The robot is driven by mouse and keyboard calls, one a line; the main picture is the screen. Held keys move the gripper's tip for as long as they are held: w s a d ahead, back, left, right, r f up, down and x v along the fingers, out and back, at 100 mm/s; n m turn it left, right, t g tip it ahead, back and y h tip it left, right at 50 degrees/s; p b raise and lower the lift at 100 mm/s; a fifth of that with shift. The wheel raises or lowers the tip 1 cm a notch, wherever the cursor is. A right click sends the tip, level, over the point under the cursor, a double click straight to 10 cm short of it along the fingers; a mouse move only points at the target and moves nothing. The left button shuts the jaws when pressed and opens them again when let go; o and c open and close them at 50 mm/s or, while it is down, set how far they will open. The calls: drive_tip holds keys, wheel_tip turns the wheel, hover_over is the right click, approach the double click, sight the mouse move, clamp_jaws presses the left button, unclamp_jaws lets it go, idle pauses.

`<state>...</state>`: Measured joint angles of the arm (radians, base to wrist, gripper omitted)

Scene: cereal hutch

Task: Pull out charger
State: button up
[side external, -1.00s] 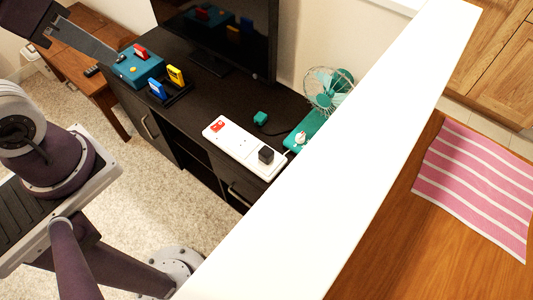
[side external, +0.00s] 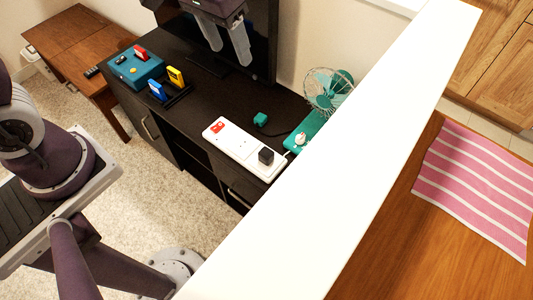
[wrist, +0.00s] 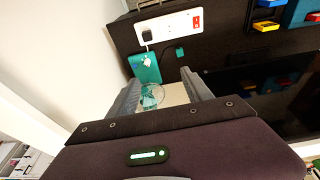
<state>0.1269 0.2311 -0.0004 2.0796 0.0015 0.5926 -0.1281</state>
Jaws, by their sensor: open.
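A black cube-shaped charger (side external: 266,156) sits at the right end of the white power strip (side external: 232,146), near the front edge of the dark cabinet. In the wrist view the charger (wrist: 148,35) is at the left end of the strip (wrist: 174,27). The strip has a red switch (side external: 217,126) at its other end. My gripper (side external: 228,48) is open and empty. It hangs above the back of the cabinet, in front of the television, well apart from the charger. Its two fingers (wrist: 161,90) also show in the wrist view.
A teal plug (side external: 261,118) lies behind the strip. A teal box (side external: 137,68) is at left. A white wall top (side external: 350,140) crosses the foreground.

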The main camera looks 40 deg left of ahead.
drive_tip(key=w+d+f+g, duration=0.1)
drive_tip(key=w+d+f, duration=0.1)
drive_tip(key=f, duration=0.4)
drive_tip(key=w+d+f, duration=0.1)
drive_tip(key=w+f, duration=0.2)
drive_tip(key=f, duration=0.3)
drive_tip(key=g, duration=0.2)
hover_over(266, 152)
wheel_tip(266, 152, down, 17)
drive_tip(key=shift+r, duration=0.15)
drive_tip(key=shift+f, duration=0.25)
drive_tip(key=shift+f, duration=4.35)
clamp_jaws()
